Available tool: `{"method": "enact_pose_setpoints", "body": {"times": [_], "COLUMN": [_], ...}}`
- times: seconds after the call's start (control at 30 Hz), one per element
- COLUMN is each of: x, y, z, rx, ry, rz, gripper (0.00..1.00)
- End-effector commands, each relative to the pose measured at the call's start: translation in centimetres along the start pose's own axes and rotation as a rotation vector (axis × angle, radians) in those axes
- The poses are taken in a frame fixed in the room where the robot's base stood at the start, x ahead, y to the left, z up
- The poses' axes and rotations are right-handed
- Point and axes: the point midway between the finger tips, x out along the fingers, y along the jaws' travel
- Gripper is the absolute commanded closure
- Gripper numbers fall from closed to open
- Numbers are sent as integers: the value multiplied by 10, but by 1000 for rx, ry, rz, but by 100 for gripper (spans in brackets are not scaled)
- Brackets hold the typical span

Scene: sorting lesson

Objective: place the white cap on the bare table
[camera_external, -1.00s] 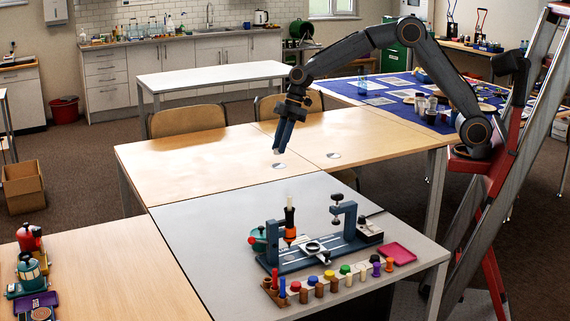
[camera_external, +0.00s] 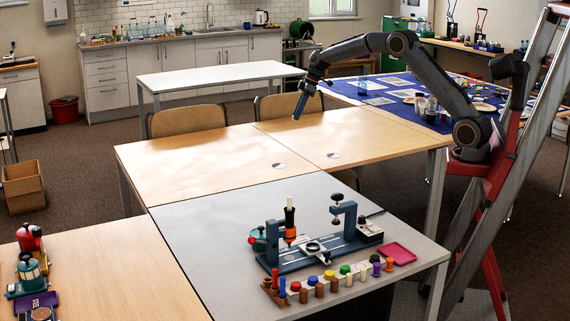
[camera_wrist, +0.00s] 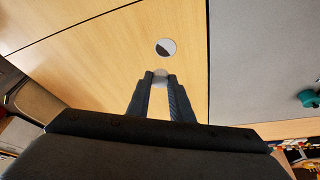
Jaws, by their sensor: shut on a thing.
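My gripper (camera_external: 297,117) is in the air over the far wooden tables, fingers pointing down. In the wrist view its two fingers (camera_wrist: 161,77) are shut on a small pale thing, the white cap (camera_wrist: 160,75), at their tips. The cap is mostly hidden by the fingers, and I cannot make it out in the external view. The bare wooden table (camera_external: 190,165) lies below, with a flat round grommet (camera_external: 280,166). A grommet also shows ahead of the fingertips in the wrist view (camera_wrist: 166,47).
A grey table (camera_external: 195,235) in front holds a blue press fixture (camera_external: 330,245), a row of coloured pegs (camera_external: 325,280) and a pink tray (camera_external: 397,253). Two chairs (camera_external: 187,121) stand behind the wooden tables. A blue-covered table (camera_external: 350,88) is behind my arm. The wooden tops are clear.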

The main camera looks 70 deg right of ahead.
Motion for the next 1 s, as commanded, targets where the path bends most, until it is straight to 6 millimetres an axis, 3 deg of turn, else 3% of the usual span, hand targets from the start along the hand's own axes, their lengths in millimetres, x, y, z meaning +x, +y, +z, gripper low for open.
{"method": "enact_pose_setpoints", "body": {"times": [0.2, 0.53, 1.0], "x": [-9, 61, 133], "y": [36, 32, 31], "z": [23, 49, 79], "rx": [52, 48, 47], "ry": [-2, -3, -3], "rz": [23, 18, 18], "gripper": [100, 100, 100]}}
